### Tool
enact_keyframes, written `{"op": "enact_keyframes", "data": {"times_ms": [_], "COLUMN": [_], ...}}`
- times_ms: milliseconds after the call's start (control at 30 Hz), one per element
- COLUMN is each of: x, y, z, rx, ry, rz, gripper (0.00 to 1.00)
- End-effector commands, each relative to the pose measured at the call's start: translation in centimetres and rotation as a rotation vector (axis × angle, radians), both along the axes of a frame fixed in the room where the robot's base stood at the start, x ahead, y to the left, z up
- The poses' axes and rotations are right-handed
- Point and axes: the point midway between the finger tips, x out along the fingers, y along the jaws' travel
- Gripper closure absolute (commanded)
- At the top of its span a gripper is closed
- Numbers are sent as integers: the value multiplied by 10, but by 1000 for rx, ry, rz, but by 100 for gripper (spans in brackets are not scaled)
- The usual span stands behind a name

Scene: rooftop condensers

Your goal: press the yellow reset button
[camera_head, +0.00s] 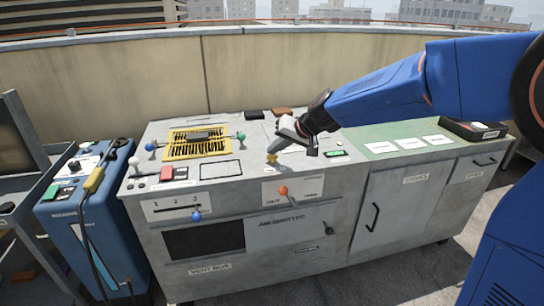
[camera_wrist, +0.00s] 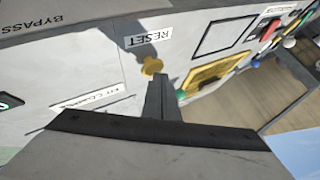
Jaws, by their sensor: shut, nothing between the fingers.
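The yellow reset button (camera_head: 271,161) stands on the grey cabinet's top, near its front edge and left of the middle. In the wrist view the yellow button (camera_wrist: 152,65) is beside a white label reading RESET (camera_wrist: 148,37). My gripper (camera_head: 273,150) is shut and empty, pointing down right over the button. In the wrist view its closed fingertips (camera_wrist: 156,79) appear right at the button's edge. I cannot tell whether they touch it. The button's lower part is partly hidden by the fingers in the wrist view.
An orange-knobbed lever (camera_head: 283,190) is on the front below. A blue machine (camera_head: 80,225) stands at left.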

Motion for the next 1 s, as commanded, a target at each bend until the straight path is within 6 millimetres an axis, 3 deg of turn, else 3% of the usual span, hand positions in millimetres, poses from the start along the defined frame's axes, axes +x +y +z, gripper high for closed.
{"op": "enact_keyframes", "data": {"times_ms": [1000], "x": [0], "y": [0], "z": [-11], "rx": [0], "ry": [1], "rz": [0], "gripper": [100]}}
